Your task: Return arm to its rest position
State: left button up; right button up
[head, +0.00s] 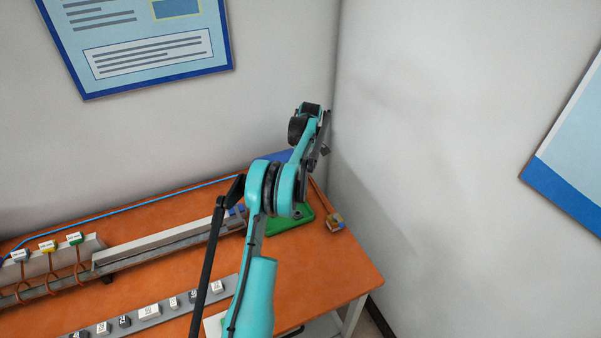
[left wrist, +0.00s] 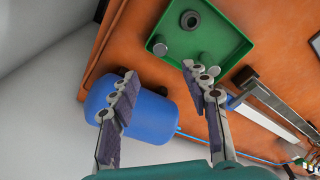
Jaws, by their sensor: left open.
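My left arm (head: 262,285) rises from the bottom of the head view and reaches over the orange table towards the room corner. My left gripper (head: 325,148) is at its far end, partly hidden by the wrist and small in this view. In the left wrist view the two fingers of my left gripper (left wrist: 160,76) are apart with nothing between them. Behind them lie a blue cylinder (left wrist: 155,115) and a green tray (left wrist: 232,45). The fingers overlap the cylinder in the picture; I see no grip on it. My right gripper is in neither view.
The orange table (head: 345,262) meets the walls at the back corner. The green tray (head: 300,219) and a small brownish block (head: 335,222) are near the arm. A metal rail (head: 165,245), coils with coloured tags (head: 48,246) and a strip of labelled blocks (head: 150,312) lie left.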

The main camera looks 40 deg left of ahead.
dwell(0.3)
pick_arm(q)
jog(key=s+d+r+m+t+b, duration=0.1)
jog(key=s+d+r+m+b, duration=0.1)
jog(key=s+d+r+m, duration=0.35)
jog(key=s+d+r+m+t+b, duration=0.1)
jog(key=s+d+r+m+t, duration=0.15)
jog(key=d, duration=0.65)
jog(key=s+d+r+m+b, duration=0.2)
jog(key=s+d+r+m, duration=0.15)
jog(key=d, duration=0.35)
jog(key=s+d+f+m+t+b, duration=0.1)
jog(key=s+d+f+m, duration=0.1)
jog(key=s, duration=0.4)
jog(key=s+d+f+m+t+h+b, duration=0.1)
jog(key=s+d+f+m, duration=0.2)
jog(key=s+d, duration=0.3)
jog(key=s+d+f+m+t+b, duration=0.1)
jog(key=s+d+f+m+t, duration=0.1)
jog(key=s+d+m, duration=0.3)
jog(key=shift+s+d+f+b, duration=0.4)
jog(key=shift+s+f, duration=0.25)
jog(key=shift+s, duration=0.2)
